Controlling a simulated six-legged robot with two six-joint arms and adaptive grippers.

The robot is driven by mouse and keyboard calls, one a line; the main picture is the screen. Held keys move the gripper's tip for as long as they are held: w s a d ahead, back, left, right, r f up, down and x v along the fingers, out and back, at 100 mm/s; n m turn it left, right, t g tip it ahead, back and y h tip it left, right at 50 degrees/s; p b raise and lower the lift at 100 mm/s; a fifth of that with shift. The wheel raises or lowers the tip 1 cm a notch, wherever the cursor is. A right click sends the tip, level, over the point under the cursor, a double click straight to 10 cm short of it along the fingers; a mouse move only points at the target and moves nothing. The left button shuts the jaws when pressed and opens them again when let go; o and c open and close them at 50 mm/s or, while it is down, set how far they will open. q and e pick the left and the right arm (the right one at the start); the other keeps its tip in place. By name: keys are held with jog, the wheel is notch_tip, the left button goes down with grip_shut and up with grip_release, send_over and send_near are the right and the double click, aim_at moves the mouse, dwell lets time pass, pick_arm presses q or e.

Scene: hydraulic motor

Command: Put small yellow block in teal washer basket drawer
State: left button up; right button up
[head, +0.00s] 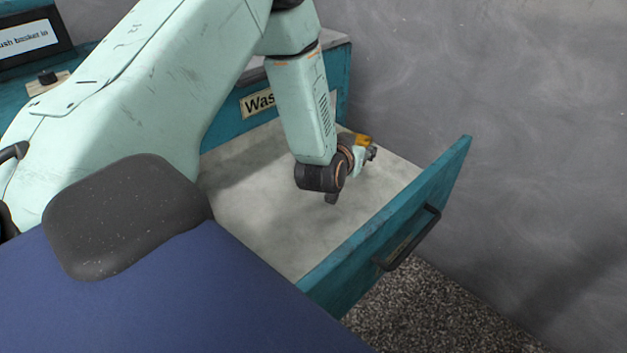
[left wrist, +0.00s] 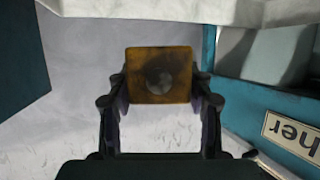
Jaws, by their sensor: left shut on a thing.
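The small yellow block (left wrist: 159,62) is square and worn, with a dark round mark in its face. It sits between the fingertips of my left gripper (left wrist: 160,90) in the left wrist view. In the head view the block (head: 362,139) shows as a small yellow-orange piece at my left gripper (head: 368,153). The gripper is shut on it, over the inside of the open teal drawer (head: 400,240). The drawer has a pale grey bottom and a black handle. I cannot tell how high the block is above the bottom. My right gripper is out of view.
A teal cabinet with a partly hidden "Was" label (head: 259,102) stands behind the drawer. A grey wall (head: 530,130) rises close to the drawer's right side. Speckled floor (head: 430,310) shows in front. The drawer bottom in view looks empty.

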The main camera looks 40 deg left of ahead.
pick_arm(q)
jog(key=shift+a+f, duration=0.15)
jog(key=shift+a, duration=0.05)
notch_tip(320, 180, down, 9)
jog(key=b, duration=0.4)
jog(key=shift+f, duration=0.15)
jog(key=shift+w+f, duration=0.1)
jog(key=shift+f, duration=0.25)
jog(key=shift+f, duration=0.1)
jog(key=shift+f+b, duration=0.35)
jog(key=shift+f, duration=0.05)
